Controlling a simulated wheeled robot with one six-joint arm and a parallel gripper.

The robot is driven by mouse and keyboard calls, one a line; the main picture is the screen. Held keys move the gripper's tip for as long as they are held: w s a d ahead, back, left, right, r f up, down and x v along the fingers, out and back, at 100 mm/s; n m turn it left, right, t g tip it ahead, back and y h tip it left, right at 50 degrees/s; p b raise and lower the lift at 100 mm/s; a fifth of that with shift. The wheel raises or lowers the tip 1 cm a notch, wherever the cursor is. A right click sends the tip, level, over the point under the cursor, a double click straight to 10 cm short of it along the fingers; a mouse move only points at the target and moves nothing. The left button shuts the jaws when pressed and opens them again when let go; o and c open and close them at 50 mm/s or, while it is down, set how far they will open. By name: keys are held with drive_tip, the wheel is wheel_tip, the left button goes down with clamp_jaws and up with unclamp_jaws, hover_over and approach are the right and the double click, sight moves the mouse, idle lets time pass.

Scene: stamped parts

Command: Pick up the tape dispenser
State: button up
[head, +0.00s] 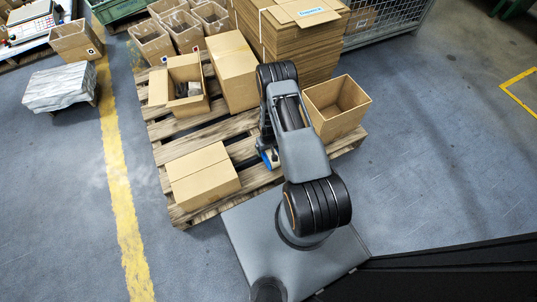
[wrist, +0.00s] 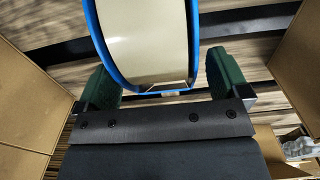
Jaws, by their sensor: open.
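The tape dispenser (wrist: 145,35) shows large in the wrist view, a blue-rimmed ring around a wide tan roll of tape. It reaches out of the top of that view. In the head view only a small blue part of it (head: 270,158) shows beside my arm, on the wooden pallet. My gripper (wrist: 160,65) is open, with one green finger on each side of the dispenser's near end. A gap shows at each finger, and the jaws hold nothing. In the head view my arm hides most of the gripper.
The slatted pallet (head: 172,131) carries a closed carton (head: 203,175) left of the arm, an open empty box (head: 336,106) right of it, and a tall carton (head: 232,70) behind. An open box (head: 186,88) holds grey parts. A cardboard stack (head: 300,45) stands behind. Floor at right is clear.

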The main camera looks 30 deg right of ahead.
drive_tip(key=shift+f, duration=0.15)
drive_tip(key=c, duration=1)
